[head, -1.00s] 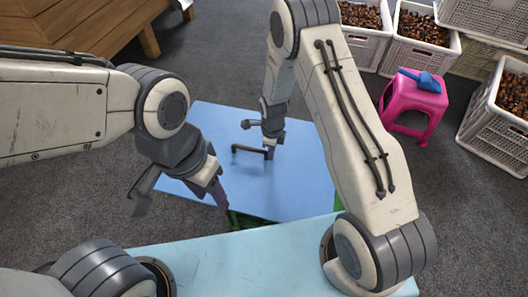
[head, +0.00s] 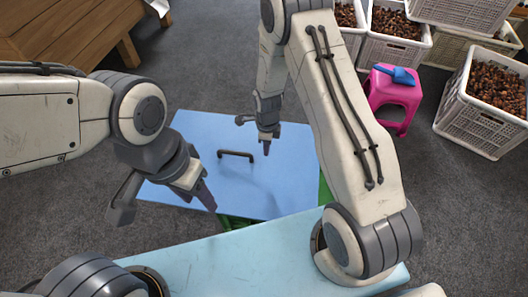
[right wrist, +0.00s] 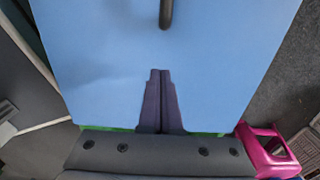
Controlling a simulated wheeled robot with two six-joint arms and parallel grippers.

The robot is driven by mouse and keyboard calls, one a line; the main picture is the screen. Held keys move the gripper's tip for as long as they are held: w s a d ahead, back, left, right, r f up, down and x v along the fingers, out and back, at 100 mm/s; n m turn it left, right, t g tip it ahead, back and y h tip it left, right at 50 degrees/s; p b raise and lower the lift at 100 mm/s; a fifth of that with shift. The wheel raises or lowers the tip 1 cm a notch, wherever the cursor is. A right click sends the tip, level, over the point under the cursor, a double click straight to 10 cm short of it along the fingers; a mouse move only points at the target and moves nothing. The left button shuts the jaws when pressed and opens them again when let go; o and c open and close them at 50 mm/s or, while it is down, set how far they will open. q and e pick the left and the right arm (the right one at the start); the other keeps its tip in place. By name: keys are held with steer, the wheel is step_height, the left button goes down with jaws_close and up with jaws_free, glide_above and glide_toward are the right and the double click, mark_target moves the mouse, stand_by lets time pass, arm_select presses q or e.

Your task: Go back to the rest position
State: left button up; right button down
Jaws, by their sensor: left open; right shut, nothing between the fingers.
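My left gripper (head: 208,203) is at the left in the head view, its purple fingers pointing down near the blue board's front edge; the gap between them is hard to see from here. It is open, with nothing seen in it. My right gripper (head: 266,150) hangs over the blue board (head: 205,135), to the right of the board's dark handle (head: 236,154) and apart from it. In the right wrist view its purple fingers (right wrist: 160,74) are together with nothing between them, and the handle (right wrist: 166,14) shows beyond their tips.
Green edges (head: 232,222) show under the board. A light blue surface (head: 230,262) lies in front. A pink stool (head: 393,96) with a blue scoop (head: 397,75) stands at the right, by white crates (head: 455,115) of chestnuts. A wooden piece of furniture (head: 65,40) stands back left.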

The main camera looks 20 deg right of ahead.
steer(key=shift+r+p, duration=0.5)
steer(key=shift+r, duration=1.65)
steer(key=shift+r, duration=0.1)
